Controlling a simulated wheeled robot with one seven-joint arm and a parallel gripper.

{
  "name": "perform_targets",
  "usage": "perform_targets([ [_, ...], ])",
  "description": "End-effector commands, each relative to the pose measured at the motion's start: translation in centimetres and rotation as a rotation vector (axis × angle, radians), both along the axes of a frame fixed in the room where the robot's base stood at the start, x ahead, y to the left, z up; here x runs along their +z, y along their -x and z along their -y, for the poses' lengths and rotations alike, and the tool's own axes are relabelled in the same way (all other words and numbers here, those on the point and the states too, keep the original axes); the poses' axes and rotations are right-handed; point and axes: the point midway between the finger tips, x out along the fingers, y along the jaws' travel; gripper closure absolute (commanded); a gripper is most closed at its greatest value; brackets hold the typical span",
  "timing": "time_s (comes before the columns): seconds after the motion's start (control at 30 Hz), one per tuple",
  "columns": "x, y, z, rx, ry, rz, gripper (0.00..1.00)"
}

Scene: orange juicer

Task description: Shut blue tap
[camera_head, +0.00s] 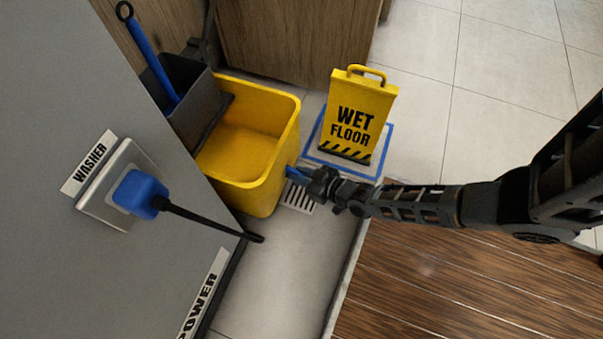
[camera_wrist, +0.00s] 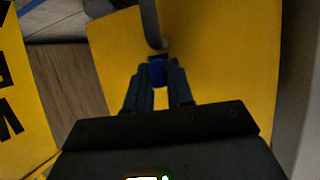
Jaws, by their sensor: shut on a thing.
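The blue tap (camera_head: 294,173) sticks out from the side of the yellow mop bucket (camera_head: 265,185), near the floor drain. My gripper (camera_head: 313,180) reaches in from the right and its fingertips are at the tap. In the wrist view, my gripper (camera_wrist: 158,92) is shut on the blue tap (camera_wrist: 158,72), with one dark finger on each side of it. A grey curved piece (camera_wrist: 151,22) rises just beyond the tap, against the yellow bucket wall (camera_wrist: 205,50). Much of the tap is hidden by the fingers, so its exact turn cannot be told.
A yellow wet floor sign (camera_head: 358,115) stands behind my arm inside a blue-outlined square (camera_head: 382,142). A floor drain (camera_head: 298,197) lies below the gripper. A blue plug (camera_head: 140,194) with a black cable is at the left. Wooden planks (camera_head: 440,285) lie under my arm.

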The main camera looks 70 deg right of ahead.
Motion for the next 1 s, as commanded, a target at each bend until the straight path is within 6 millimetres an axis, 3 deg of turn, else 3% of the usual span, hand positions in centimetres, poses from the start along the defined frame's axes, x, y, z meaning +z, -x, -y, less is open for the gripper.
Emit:
perform_targets([
  [1.0, 0.26, -0.60, -1.03, -0.512, 0.000, 0.001, 1.00],
])
